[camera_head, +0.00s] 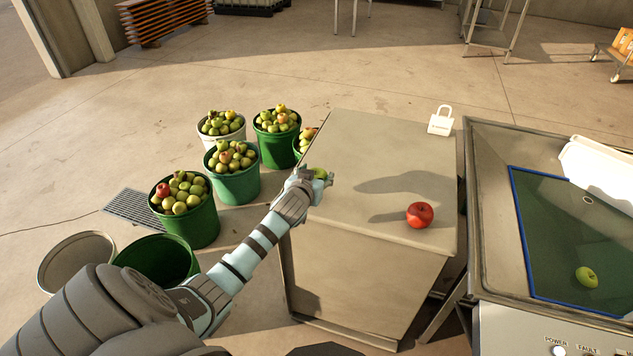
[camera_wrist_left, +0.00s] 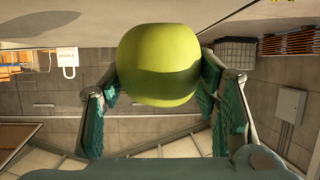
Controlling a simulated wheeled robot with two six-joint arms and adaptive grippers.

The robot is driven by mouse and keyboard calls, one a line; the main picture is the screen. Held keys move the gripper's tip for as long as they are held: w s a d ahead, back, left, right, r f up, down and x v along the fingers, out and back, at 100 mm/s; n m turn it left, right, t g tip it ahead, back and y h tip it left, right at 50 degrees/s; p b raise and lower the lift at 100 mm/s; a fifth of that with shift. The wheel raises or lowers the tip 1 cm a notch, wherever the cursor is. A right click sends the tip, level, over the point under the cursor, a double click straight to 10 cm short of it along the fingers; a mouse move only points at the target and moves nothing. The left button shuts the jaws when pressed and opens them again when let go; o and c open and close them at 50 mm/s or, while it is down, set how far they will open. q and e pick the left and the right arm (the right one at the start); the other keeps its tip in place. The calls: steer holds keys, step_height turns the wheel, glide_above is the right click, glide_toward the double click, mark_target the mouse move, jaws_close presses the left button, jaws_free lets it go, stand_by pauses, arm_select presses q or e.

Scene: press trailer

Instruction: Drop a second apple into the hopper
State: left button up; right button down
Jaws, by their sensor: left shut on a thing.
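My left gripper (camera_head: 322,178) is shut on a green apple (camera_head: 319,173) above the left side of the grey cabinet top. In the left wrist view the green apple (camera_wrist_left: 158,62) sits between the two teal finger pads. A red apple (camera_head: 420,214) rests on the cabinet top, to the right of the gripper and apart from it. The hopper (camera_head: 540,225), a metal tray with a blue-edged dark green floor, stands at the right. Another green apple (camera_head: 586,277) lies in it, near its lower right. My right gripper is not in view.
The grey cabinet (camera_head: 385,150) stands between my left arm and the hopper. A white padlock-shaped object (camera_head: 440,120) is at its far right corner. Several buckets of apples (camera_head: 188,215) stand on the floor at the left. A white cover (camera_head: 600,172) lies over the hopper's right side.

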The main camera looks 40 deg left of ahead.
mark_target(316, 172)
arm_select(q)
step_height(316, 172, up, 17)
steer(key=p, duration=0.3)
steer(key=shift+p, duration=0.4)
